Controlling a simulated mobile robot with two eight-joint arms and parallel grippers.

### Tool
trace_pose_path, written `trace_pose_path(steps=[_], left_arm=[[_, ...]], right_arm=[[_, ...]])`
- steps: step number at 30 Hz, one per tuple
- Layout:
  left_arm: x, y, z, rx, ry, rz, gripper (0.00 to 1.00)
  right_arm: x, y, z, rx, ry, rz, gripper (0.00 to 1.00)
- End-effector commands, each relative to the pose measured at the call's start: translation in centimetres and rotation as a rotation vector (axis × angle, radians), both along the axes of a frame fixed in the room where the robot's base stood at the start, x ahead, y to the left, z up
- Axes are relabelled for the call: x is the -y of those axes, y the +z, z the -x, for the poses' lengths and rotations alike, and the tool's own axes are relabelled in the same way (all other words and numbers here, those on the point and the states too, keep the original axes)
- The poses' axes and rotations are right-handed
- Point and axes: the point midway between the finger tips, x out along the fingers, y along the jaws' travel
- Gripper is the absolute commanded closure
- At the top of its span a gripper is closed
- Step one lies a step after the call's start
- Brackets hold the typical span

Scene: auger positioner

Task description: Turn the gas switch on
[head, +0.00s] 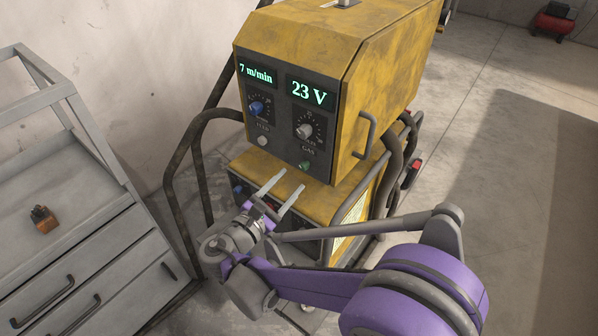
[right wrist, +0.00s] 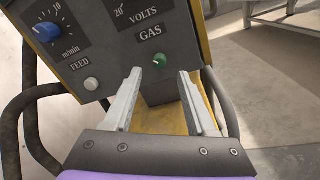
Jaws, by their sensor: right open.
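The gas switch (head: 304,166) is a small green knob low on the front panel of a yellow welding machine (head: 385,70), under the GAS label. In the right wrist view the green gas switch (right wrist: 159,60) shows between the fingertips, beyond them. My right gripper (head: 284,188) is open and empty, in front of and below the panel, apart from the switch. It also shows in the right wrist view (right wrist: 161,78). My left gripper is not in view.
A white FEED button (head: 262,141), a blue knob (head: 257,107) and a grey volts knob (head: 304,131) are on the same panel. Dark frame bars (head: 180,150) flank the machine. A grey drawer cabinet (head: 90,240) stands at the left.

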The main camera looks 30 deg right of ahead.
Motion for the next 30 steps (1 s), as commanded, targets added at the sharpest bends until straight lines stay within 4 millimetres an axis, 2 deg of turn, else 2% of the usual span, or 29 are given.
trace_pose_path(steps=[3,9,20,23,30], left_arm=[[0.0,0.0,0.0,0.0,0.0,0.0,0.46],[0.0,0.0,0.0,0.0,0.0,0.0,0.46],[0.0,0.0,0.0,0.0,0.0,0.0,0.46],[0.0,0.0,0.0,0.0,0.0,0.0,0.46],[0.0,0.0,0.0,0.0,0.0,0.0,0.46]], right_arm=[[2.1,0.0,-1.0,0.001,-0.004,0.0,0.43],[4.2,0.0,-2.1,0.001,-0.002,-0.002,0.43],[4.7,0.0,-2.4,0.001,0.0,-0.002,0.43],[4.6,0.0,-2.4,0.001,0.0,-0.002,0.57],[4.6,0.0,-2.4,0.001,0.001,-0.002,1.0]])
